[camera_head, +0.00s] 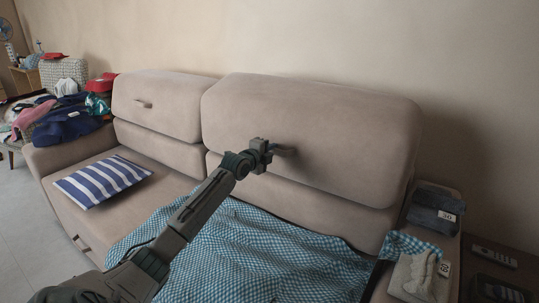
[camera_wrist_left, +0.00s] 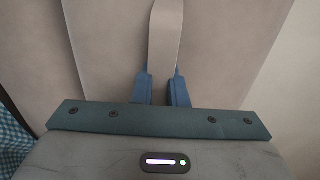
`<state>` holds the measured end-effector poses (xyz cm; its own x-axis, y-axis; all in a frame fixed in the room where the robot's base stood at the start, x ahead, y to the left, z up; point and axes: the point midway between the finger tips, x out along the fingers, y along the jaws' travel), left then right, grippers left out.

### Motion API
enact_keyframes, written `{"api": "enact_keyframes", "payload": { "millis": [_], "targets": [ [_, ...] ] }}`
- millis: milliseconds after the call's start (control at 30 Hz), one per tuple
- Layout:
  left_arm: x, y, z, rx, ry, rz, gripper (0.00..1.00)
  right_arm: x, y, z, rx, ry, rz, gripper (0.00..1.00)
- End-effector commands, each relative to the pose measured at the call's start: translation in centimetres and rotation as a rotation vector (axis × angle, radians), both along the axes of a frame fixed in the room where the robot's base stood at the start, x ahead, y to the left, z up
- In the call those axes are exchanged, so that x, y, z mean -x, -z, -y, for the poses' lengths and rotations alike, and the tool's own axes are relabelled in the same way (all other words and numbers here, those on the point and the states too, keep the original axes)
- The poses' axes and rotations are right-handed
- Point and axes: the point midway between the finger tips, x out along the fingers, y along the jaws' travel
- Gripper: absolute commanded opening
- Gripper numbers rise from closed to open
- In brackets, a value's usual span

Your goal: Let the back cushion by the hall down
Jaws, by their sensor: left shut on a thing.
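The beige sofa has a right back cushion (camera_head: 315,115) and a left back cushion (camera_head: 165,100); the frames do not show which is by the hall. Both stand upright against the wall, each above a lower back section. My left gripper (camera_head: 278,151) is at the front of the right back cushion. In the left wrist view my left gripper (camera_wrist_left: 161,90) is shut on a pale strap (camera_wrist_left: 165,40) that runs up along the cushion. My right gripper is not in view.
A blue checked cloth (camera_head: 260,255) covers much of the seat, and a striped pillow (camera_head: 103,184) lies at its left. Piled clothes (camera_head: 70,117) are at the left end.

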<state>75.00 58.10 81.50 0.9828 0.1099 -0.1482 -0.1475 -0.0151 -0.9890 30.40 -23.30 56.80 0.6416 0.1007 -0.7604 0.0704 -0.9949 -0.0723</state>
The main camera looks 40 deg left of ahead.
Motion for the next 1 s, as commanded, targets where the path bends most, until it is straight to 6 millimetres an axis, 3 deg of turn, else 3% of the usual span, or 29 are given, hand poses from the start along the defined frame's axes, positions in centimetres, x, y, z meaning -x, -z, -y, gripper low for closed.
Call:
{"api": "enact_keyframes", "payload": {
  "millis": [767, 1000],
  "targets": [
    [-3.4, 0.0, -0.3, 0.006, 0.0, -0.009, 0.0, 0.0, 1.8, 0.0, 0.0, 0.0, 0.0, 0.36],
    [-3.5, -0.1, -0.3, 0.005, 0.002, -0.012, 0.0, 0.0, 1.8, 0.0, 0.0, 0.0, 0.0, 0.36]
  ]
}}
